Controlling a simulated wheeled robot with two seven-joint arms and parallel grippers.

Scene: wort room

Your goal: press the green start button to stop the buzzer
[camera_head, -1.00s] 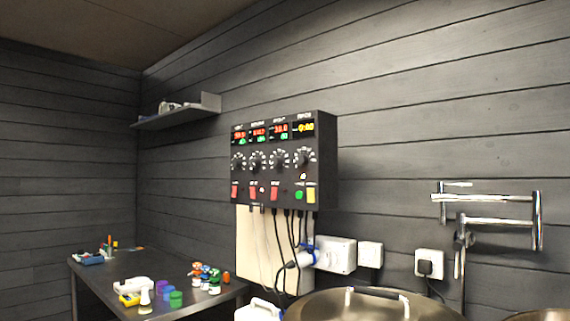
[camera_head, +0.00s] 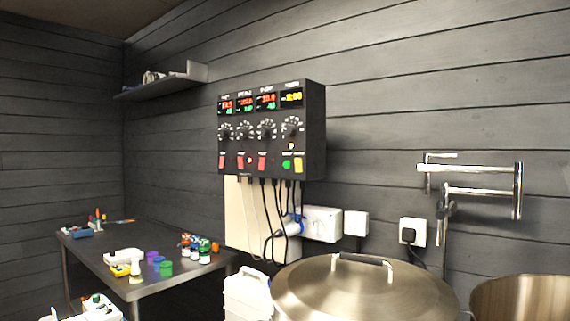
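The green start button (camera_head: 287,164) is a small round green spot at the lower right of the black control panel (camera_head: 315,135). It sits just left of a yellow switch (camera_head: 299,164). The panel hangs on the dark plank wall, with lit displays along its top, a row of dials below them and red switches at the bottom left. Nothing covers the button. Neither of my grippers shows in the view.
A large lidded steel pot (camera_head: 360,290) stands below and right of the panel, beside a white canister (camera_head: 247,297). Left is a dark table (camera_head: 110,258) with small bottles. A folded metal pipe arm (camera_head: 475,168) is on the right wall. Cables hang under the panel.

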